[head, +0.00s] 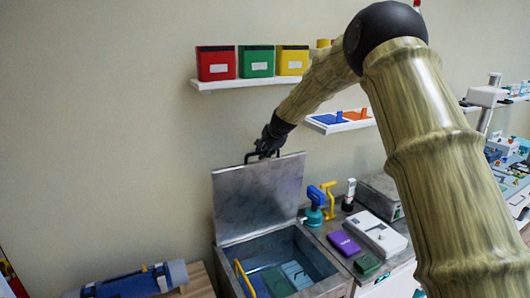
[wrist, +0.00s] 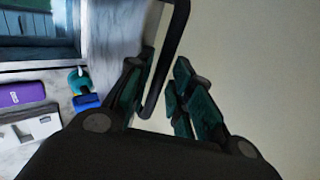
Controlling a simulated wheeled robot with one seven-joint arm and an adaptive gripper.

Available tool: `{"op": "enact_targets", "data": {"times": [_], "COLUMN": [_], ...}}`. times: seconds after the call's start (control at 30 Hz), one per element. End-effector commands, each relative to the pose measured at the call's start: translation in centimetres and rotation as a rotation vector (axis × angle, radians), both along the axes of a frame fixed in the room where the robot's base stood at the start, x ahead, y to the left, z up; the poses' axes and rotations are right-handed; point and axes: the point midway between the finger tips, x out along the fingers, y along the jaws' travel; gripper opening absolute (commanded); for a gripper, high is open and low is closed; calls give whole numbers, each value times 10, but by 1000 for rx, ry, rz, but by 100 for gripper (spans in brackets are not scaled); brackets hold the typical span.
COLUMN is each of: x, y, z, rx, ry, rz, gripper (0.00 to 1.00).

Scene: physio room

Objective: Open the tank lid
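The tank (head: 327,268) is a grey metal box with its lid (head: 258,198) raised, standing steeply up and leaning toward the wall. Its inside is exposed. A black handle (head: 249,156) is on the lid's top edge. My gripper (head: 268,148) is at this handle. In the wrist view the handle bar (wrist: 167,55) runs between the two fingers of my gripper (wrist: 164,66). The fingers are apart, with wall showing between the bar and the right finger. Part of the tank's opening (wrist: 40,25) shows at the upper left there.
Inside the tank are several coloured packs and a yellow handle (head: 243,277). To its right are a teal-blue pump bottle (head: 314,212), a purple pack (head: 343,243) and a white device (head: 376,234). A wall shelf (head: 235,83) holds red, green and yellow bins above.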

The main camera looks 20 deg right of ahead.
Motion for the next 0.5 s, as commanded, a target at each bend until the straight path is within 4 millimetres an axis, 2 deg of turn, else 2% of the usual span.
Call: {"op": "enact_targets", "data": {"times": [0.33, 0.5], "x": [-1, -7], "y": [0, -2], "z": [-1, 7], "rx": [2, 3], "ry": [2, 1], "rz": [-1, -2], "gripper": [34, 34]}}
